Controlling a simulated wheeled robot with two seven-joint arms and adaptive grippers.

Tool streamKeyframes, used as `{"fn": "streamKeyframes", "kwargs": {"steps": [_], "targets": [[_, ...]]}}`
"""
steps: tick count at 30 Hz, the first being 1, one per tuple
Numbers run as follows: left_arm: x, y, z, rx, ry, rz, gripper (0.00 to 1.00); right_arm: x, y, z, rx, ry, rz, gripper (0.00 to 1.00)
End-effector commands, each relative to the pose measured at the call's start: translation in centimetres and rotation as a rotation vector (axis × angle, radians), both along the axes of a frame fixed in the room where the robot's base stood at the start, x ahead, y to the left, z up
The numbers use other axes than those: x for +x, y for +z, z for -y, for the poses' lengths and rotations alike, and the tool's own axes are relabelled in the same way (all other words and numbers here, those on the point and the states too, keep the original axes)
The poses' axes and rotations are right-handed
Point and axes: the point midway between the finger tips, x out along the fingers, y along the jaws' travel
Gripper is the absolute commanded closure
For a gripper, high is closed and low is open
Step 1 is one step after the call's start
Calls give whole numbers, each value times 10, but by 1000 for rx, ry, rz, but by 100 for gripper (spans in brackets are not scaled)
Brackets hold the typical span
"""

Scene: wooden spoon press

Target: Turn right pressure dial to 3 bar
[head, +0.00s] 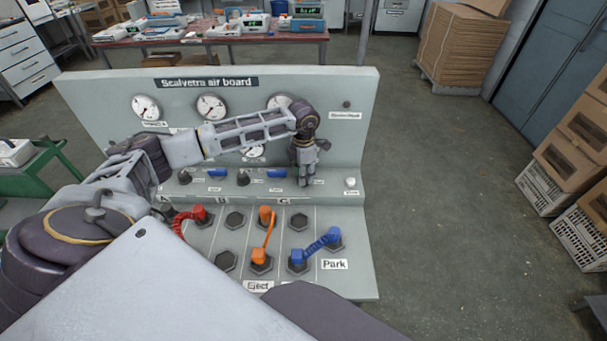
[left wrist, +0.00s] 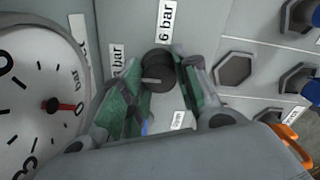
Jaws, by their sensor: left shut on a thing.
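My left gripper (head: 305,180) reaches down over the right end of the board's ledge and hides the right dial there in the head view. In the left wrist view, the right pressure dial (left wrist: 158,71) is a round dark knob with a pale pointer line. The green-padded fingers of my left gripper (left wrist: 160,82) are closed on it, one on each side. A "6 bar" label (left wrist: 166,22) lies beside the knob; another bar label (left wrist: 118,62) is partly covered. A large gauge (left wrist: 40,100) has its red needle near a 0. My right gripper is not in view.
The air board (head: 90,95) carries more gauges (head: 211,107), two other dark knobs (head: 242,179) and blue levers (head: 217,173). Red, orange and blue hoses (head: 319,245) are plugged in on the lower panel. A white button (head: 350,182) sits right of my gripper.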

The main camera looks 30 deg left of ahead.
Motion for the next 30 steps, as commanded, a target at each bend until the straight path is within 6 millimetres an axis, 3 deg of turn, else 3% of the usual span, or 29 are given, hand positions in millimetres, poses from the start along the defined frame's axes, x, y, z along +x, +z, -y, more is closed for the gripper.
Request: {"fn": "streamKeyframes", "kwargs": {"steps": [3,4,9,16,22,30], "targets": [[1,1,-1,0,1,3,92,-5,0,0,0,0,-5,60],[1,1,-1,0,1,3,66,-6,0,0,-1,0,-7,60],[1,1,0,0,0,2,46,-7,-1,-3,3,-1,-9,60],[0,0,0,0,-1,1,46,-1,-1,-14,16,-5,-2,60],[0,3,0,0,-1,1,46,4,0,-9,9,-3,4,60],[1,26,0,1,-1,3,46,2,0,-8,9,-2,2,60]]}}
